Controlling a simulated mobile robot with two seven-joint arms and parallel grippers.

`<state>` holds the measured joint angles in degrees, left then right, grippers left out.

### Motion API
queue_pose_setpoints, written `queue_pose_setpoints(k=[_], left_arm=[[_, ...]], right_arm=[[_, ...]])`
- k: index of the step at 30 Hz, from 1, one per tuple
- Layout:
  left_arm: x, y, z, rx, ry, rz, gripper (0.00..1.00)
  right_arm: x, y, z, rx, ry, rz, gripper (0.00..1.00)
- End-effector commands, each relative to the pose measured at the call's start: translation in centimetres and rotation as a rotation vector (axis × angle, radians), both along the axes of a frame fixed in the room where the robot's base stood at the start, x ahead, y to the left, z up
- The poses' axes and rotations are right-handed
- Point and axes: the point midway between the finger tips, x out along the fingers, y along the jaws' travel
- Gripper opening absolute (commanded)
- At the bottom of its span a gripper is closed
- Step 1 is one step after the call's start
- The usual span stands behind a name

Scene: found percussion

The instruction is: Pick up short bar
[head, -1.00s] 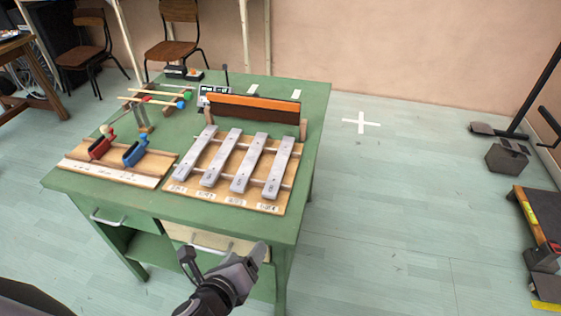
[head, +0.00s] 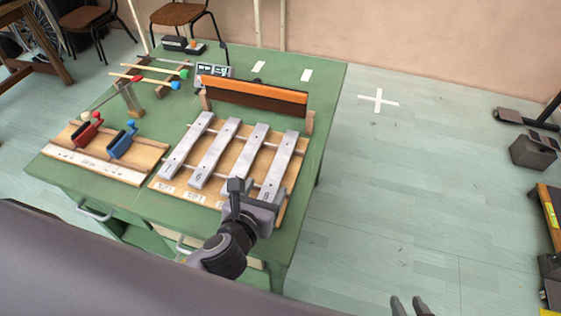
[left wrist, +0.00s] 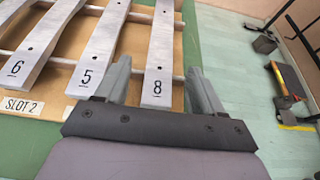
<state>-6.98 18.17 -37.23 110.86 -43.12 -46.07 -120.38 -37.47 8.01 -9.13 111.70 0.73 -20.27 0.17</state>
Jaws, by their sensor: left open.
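Several grey metal bars lie side by side across rails on a wooden board (head: 158,185). The rightmost bar (head: 283,160) is marked 8 and also shows in the left wrist view (left wrist: 160,55). Bars marked 5 (left wrist: 98,55) and 6 (left wrist: 38,45) lie to its left. I cannot tell which bar is shortest. My left gripper (head: 258,193) is open at the near end of bar 8. In the left wrist view its fingers (left wrist: 157,72) are on either side of that bar, with gaps. My right gripper (head: 409,306) shows only its parted fingertips at the bottom edge.
The board sits on a green table (head: 325,90).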

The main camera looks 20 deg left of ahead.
Motion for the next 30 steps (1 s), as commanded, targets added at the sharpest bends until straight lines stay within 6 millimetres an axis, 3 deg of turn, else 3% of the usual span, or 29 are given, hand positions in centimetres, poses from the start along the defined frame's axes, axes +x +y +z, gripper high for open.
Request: queue_pose_setpoints(k=[9, 20, 24, 26, 30], left_arm=[[3.7, -0.3, -1.6, -0.001, 0.0, 0.001, 0.68], [4.4, -0.3, -1.9, -0.001, 0.001, 0.0, 0.68], [4.4, -0.3, -1.9, -0.001, 0.001, 0.0, 0.23], [4.4, -0.3, -1.9, -0.001, 0.001, 0.0, 0.04], [4.4, -0.3, -1.8, -0.001, -0.002, -0.001, 0.04]], right_arm=[[0.0, 0.0, -0.4, 0.0, 0.0, 0.0, 0.4], [0.2, 0.0, -0.3, 0.0, -0.003, 0.001, 0.4], [0.2, 0.0, -0.3, 0.0, -0.003, 0.001, 0.4], [0.2, 0.0, -0.3, 0.0, -0.004, 0.001, 0.4], [0.2, 0.0, -0.3, 0.0, -0.004, 0.001, 0.4]])
